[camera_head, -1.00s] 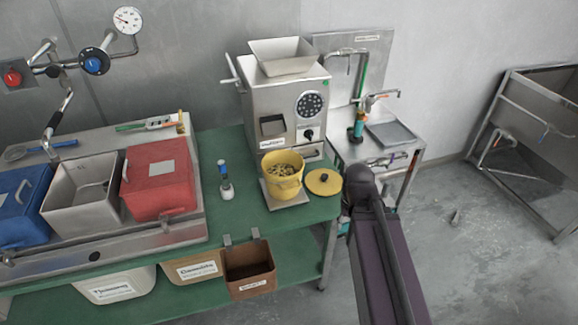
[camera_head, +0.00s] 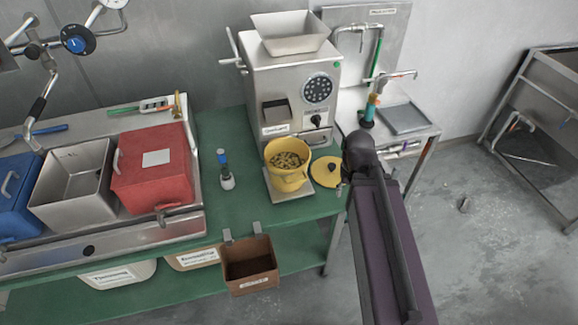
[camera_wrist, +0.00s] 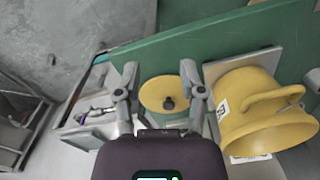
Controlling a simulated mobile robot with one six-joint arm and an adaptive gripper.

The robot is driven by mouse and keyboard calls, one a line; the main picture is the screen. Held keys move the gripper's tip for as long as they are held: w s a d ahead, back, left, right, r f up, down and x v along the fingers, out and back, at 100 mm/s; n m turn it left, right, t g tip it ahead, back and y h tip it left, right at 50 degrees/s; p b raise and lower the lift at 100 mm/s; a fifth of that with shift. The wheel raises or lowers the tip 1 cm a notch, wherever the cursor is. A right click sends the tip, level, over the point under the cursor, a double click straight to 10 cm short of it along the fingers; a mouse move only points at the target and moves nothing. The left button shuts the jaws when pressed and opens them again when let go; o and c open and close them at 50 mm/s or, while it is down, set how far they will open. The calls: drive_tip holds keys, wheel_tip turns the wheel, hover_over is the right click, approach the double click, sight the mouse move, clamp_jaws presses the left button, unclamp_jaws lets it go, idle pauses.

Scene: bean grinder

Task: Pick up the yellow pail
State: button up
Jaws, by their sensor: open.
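The yellow pail (camera_head: 287,166) is full of pale brown pieces and stands upright on a light square plate (camera_head: 281,193) in front of the grinder. In the wrist view the pail (camera_wrist: 262,118) shows at the right, with its handle and a white label towards me. A round yellow lid (camera_head: 326,172) with a dark knob lies on the green table right of the pail. My gripper (camera_wrist: 166,97) is open and empty, and the lid (camera_wrist: 160,92) appears between its fingers. The pail is outside the fingers, to their right. In the head view my arm hides most of the gripper.
The grinder (camera_head: 290,85) stands behind the pail. A small bottle (camera_head: 225,172) stands to its left, beyond it a red bin (camera_head: 152,180). A brown box (camera_head: 249,266) hangs at the table's front edge. A metal sink stand (camera_head: 415,135) is at the right.

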drive_tip(key=shift+w, duration=0.15)
wheel_tip(320, 180, up, 12)
drive_tip(key=n+p, duration=0.8)
drive_tip(key=p, duration=0.4)
hover_over(304, 143)
drive_tip(key=shift+f, duration=0.25)
drive_tip(key=shift+f+b, duration=0.1)
drive_tip(key=shift+b, duration=0.2)
wheel_tip(304, 143, down, 8)
drive_tip(key=b, duration=0.8)
drive_tip(key=shift+f, duration=0.25)
drive_tip(key=shift+f+b, duration=0.1)
drive_tip(key=shift+b, duration=0.25)
wheel_tip(304, 143, down, 5)
drive_tip(key=b, duration=0.5)
drive_tip(key=shift+a, duration=0.1)
